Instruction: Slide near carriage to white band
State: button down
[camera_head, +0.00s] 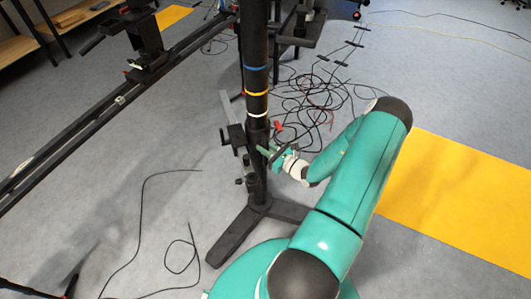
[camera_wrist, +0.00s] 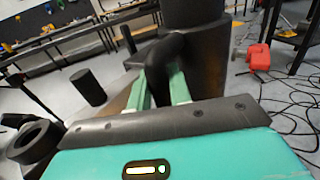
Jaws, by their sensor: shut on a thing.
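A black upright column (camera_head: 254,45) carries a blue band (camera_head: 255,68), a yellow band (camera_head: 256,93) and a white band (camera_head: 257,115), from top to bottom. The near carriage (camera_head: 237,139), a dark clamp-like piece with a grey bar, sits on the column just below the white band. My gripper (camera_head: 266,152) reaches it from the right, at the column's side. In the wrist view, my gripper's green fingers (camera_wrist: 163,90) are shut on a dark rounded part (camera_wrist: 166,58) of the carriage, in front of the column (camera_wrist: 196,50). The exact contact is partly hidden.
The column stands on a black splayed base (camera_head: 238,232). A long black rail (camera_head: 95,115) with another carriage (camera_head: 147,45) runs at the left. Tangled cables (camera_head: 305,105) lie behind the column; loose cable (camera_head: 141,215) lies in front. A yellow floor area (camera_head: 470,200) is clear at the right.

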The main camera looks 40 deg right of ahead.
aim_at(266, 141)
notch_tip(266, 141, up, 7)
jog(key=shift+r, duration=0.15)
jog(key=c, duration=1.3)
grip_release()
jog(key=shift+c, duration=0.2)
jog(key=s+d, duration=0.2)
jog(key=s, duration=1.1)
jog(key=shift+s, duration=0.35)
